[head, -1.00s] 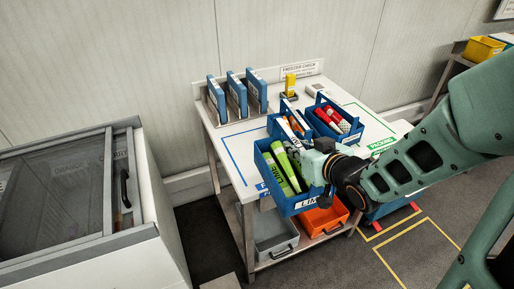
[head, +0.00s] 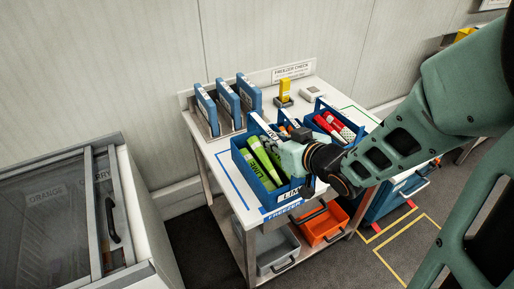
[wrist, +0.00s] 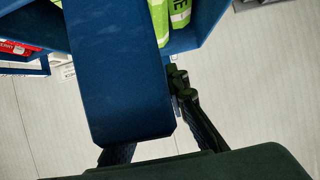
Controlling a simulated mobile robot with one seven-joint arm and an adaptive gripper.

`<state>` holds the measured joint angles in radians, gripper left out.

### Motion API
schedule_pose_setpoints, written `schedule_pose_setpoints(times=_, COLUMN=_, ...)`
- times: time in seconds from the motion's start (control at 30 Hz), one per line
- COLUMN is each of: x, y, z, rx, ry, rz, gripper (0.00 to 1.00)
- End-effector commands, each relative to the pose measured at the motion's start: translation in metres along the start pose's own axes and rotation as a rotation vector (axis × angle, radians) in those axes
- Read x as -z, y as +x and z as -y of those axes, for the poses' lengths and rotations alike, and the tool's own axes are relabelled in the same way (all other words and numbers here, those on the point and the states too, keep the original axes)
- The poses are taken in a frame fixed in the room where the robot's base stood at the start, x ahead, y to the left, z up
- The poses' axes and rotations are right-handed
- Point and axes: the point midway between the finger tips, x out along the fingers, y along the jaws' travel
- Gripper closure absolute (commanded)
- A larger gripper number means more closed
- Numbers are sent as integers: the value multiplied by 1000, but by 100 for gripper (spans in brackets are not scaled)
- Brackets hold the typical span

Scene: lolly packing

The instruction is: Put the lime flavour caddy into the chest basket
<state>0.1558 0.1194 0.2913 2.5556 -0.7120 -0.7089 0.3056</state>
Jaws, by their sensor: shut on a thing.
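The lime caddy (head: 243,169) is a blue open box with green lime packs (head: 262,160) and a LIME label at its front. It is at the front left of the white table in the head view, over the blue-marked area; I cannot tell if it touches the top. My gripper (head: 297,160) is at its right side, shut on a blue part of the caddy. In the wrist view this blue part (wrist: 115,75) is between my dark fingers (wrist: 150,135). The chest (head: 135,215) stands at lower left with a dark glass lid (head: 45,215); ORANGE and CHERRY labels show through it. The basket is not clearly seen.
Another blue caddy with red packs (head: 335,125) stands behind, on the right. Blue upright holders (head: 227,98) stand at the back left, near a yellow device (head: 285,90). Grey (head: 270,252) and orange (head: 322,225) bins are below. Dark floor separates chest and table.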

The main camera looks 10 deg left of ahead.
Motion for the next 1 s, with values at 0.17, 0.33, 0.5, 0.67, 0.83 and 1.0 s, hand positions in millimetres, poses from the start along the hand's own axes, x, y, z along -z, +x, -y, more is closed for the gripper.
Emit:
schedule_pose_setpoints(times=0.17, x=4, y=18, z=1, rx=4, ry=2, rz=-3, gripper=100)
schedule_pose_setpoints(times=0.33, x=-1, y=60, z=0, rx=5, ry=0, rz=-6, gripper=100)
schedule_pose_setpoints(times=0.5, x=1, y=103, z=-1, rx=4, ry=-2, rz=-7, gripper=100)
schedule_pose_setpoints(times=0.67, x=-13, y=129, z=-2, rx=2, ry=0, rz=-5, gripper=100)
schedule_pose_setpoints(times=0.83, x=-21, y=150, z=-2, rx=2, ry=-1, rz=-6, gripper=100)
schedule_pose_setpoints(times=1.0, x=-22, y=157, z=-3, rx=0, ry=-1, rz=-6, gripper=100)
